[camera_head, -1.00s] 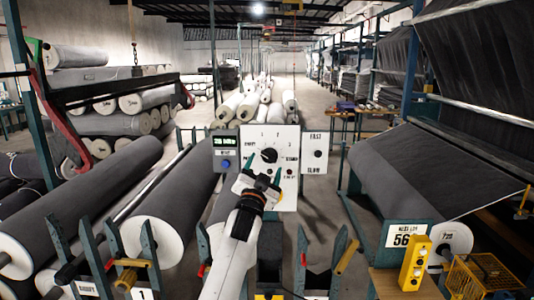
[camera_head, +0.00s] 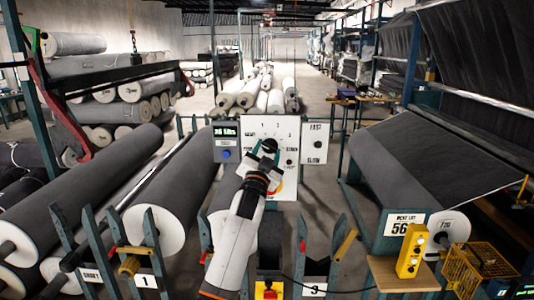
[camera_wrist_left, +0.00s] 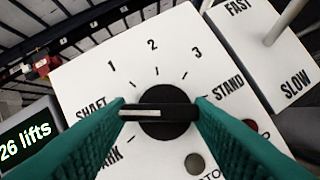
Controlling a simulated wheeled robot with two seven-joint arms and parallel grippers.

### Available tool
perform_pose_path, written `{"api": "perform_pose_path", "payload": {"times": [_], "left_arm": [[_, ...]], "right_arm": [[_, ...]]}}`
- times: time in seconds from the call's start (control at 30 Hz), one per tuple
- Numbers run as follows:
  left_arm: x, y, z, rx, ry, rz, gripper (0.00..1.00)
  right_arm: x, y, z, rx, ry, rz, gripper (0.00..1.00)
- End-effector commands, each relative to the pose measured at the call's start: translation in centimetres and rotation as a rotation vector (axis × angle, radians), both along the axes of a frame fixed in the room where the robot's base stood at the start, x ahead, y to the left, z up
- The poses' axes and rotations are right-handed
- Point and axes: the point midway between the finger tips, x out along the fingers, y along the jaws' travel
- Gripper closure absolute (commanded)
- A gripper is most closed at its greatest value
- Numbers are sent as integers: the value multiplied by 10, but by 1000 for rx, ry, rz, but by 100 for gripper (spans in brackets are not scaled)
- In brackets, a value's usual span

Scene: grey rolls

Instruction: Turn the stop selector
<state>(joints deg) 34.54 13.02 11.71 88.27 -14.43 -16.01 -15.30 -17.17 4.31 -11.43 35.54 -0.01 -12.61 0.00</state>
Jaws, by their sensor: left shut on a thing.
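The stop selector is a black round knob (camera_head: 270,145) with a raised bar, on a white panel (camera_head: 288,185) in the head view. In the left wrist view the knob (camera_wrist_left: 165,128) fills the middle, ringed by tick marks and the labels SHAFT, 1, 2, 3 and STAND. Its bar lies level in that picture, with a pale line at the left end close to SHAFT. My left gripper (camera_head: 266,155) is at the panel, its green fingers (camera_wrist_left: 160,113) shut on the bar's two ends. The fingers cover part of the lower left label. My right gripper is not in view.
A display reading 26 lifts (camera_wrist_left: 28,137) sits left of the knob. A FAST/SLOW switch box (camera_head: 315,143) is at its right. A red button (camera_wrist_left: 250,125) and a dark round button (camera_wrist_left: 195,163) lie close by. Grey rolls (camera_head: 180,195) flank the panel; a yellow control box (camera_head: 411,250) stands right.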

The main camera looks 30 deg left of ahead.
Motion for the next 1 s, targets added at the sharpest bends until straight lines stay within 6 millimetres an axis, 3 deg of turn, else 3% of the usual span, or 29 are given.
{"api": "perform_pose_path", "payload": {"times": [0.27,0.7,1.0], "left_arm": [[0,-1,-5,-76,-47,-2,76],[2,-4,-7,-365,-224,-4,76],[3,-5,-5,-526,-321,-2,76]], "right_arm": [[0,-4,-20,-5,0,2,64],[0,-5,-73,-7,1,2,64],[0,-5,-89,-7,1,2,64]]}}
